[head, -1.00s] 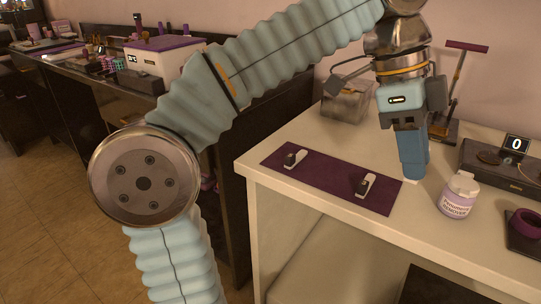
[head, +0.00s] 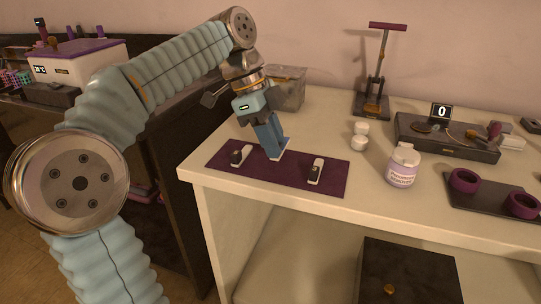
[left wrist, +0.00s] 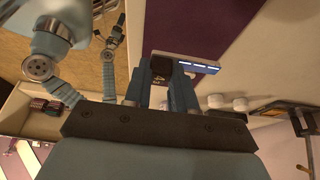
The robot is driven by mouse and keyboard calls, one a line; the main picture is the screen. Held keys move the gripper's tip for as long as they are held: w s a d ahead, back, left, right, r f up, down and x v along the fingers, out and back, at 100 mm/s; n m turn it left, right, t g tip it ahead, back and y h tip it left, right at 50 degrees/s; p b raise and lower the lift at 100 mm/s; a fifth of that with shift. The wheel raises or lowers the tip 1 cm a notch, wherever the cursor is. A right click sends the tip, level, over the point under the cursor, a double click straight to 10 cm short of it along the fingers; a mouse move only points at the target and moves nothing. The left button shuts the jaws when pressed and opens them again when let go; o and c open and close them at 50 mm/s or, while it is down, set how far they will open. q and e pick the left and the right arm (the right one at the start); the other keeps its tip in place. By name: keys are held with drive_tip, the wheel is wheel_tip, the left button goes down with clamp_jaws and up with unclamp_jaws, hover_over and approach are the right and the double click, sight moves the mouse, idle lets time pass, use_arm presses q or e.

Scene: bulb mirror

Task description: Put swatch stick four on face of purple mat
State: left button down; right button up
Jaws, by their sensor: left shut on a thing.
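The purple mat (head: 278,176) lies near the front left of the white table. Two small white swatch sticks with dark ends lie on it, one at its left (head: 241,155) and one towards its right (head: 316,171). My left gripper (head: 274,151) points down over the mat's back edge, between these sticks. It is shut on a pale swatch stick (head: 281,152), mostly hidden by the fingers. In the left wrist view, the held stick (left wrist: 196,65) shows a pale edge and a blue-lit face, with the purple mat (left wrist: 205,22) beyond. Whether it touches the mat is unclear.
A white labelled jar (head: 403,166) and small white pots (head: 359,138) stand right of the mat. A clear bin (head: 287,90) is behind my gripper. A dark scale (head: 447,139) and a tray with purple rings (head: 490,200) are farther right.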

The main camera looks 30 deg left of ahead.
use_arm(q)
drive_tip(key=f, duration=0.4)
drive_tip(key=shift+w+a, duration=0.15)
drive_tip(key=shift+a, duration=0.2)
drive_tip(key=shift+b, duration=0.3)
drive_tip(key=shift+f, duration=0.2)
drive_tip(key=c, duration=0.9)
unclamp_jaws()
drive_tip(key=shift+r, duration=0.1)
